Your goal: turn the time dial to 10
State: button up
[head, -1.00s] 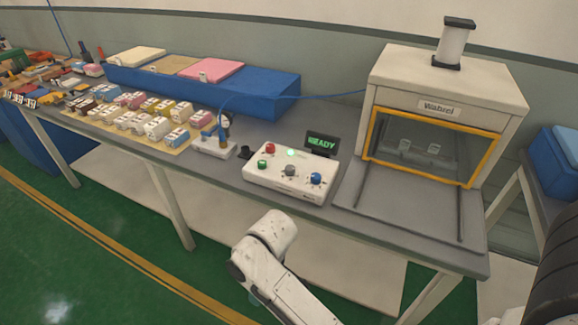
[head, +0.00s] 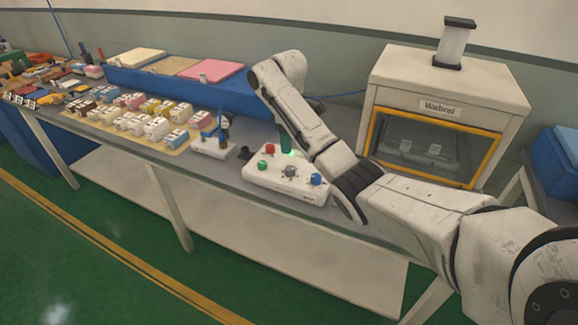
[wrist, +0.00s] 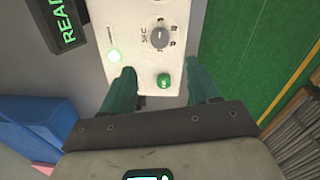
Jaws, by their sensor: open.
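The white control box (head: 262,182) sits on the bench. Its grey time dial (head: 290,171) shows in the wrist view (wrist: 160,37) too, marked "SEC" with small numbers around it, too small to read. My gripper (wrist: 161,66) is open, its two green fingers pointing down over the panel. The green button (wrist: 163,80) lies between the fingers in the wrist view, and the dial lies beyond the fingertips. Neither finger appears to touch the dial.
A red button (head: 270,148) and a blue knob (head: 316,179) are on the box. The press (head: 440,85) with a yellow-framed window is at right. Foam blocks (head: 150,125) lie at left.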

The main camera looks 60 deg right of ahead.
aim_at(289, 168)
jog(key=f, duration=1)
jog(key=shift+d+f, duration=0.2)
jog(key=shift+f, duration=0.15)
jog(key=c, duration=1)
